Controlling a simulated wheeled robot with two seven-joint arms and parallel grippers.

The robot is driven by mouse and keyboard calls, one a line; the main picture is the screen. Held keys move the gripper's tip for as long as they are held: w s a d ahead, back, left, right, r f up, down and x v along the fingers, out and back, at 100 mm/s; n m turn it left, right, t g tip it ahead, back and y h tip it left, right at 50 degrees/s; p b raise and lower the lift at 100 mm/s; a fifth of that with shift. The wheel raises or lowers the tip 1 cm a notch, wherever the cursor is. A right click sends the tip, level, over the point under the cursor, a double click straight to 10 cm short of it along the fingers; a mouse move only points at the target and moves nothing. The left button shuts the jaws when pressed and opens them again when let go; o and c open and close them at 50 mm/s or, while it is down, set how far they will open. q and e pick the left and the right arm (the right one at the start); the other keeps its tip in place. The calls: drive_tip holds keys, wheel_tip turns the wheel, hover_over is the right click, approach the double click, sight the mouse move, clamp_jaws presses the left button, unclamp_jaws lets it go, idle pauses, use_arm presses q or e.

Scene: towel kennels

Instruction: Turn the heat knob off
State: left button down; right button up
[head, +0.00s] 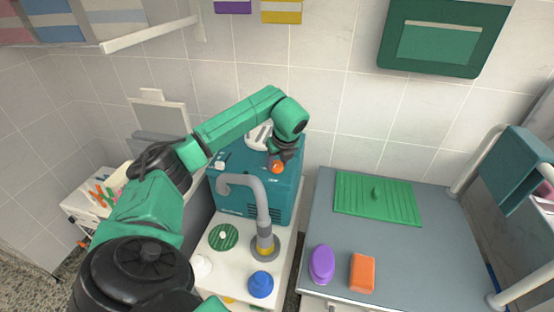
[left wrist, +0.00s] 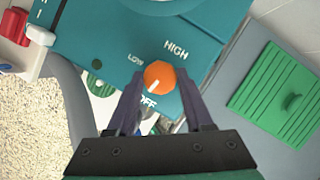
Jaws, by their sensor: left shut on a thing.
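The orange heat knob (head: 277,167) is on the teal machine (head: 245,190). In the left wrist view the knob (left wrist: 160,74) has LOW, HIGH and OFF printed around it on the teal panel. A white line on the knob's lower edge points towards the OFF label (left wrist: 148,101). My left gripper (head: 281,160) reaches the knob from above; in the left wrist view its two dark fingers (left wrist: 160,92) flank the knob, shut on it. My right gripper is not in view.
To the right, a grey table (head: 330,225) holds a green ribbed board (head: 350,195), a purple oval item (head: 321,264) and an orange block (head: 362,272). A white switch (left wrist: 41,35) sits on the panel's left.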

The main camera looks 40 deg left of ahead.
use_arm(q)
drive_tip(key=shift+w+n+g, duration=0.1)
drive_tip(key=shift+n+g, duration=0.2)
drive_tip(key=shift+n, duration=0.7)
drive_tip(key=shift+c, duration=1.4)
unclamp_jaws()
drive_tip(key=p+v, duration=0.3)
drive_tip(key=v, duration=1.1)
drive_tip(key=shift+d+r, duration=0.2)
drive_tip(key=shift+d, duration=0.05)
drive_tip(key=shift+w, duration=0.1)
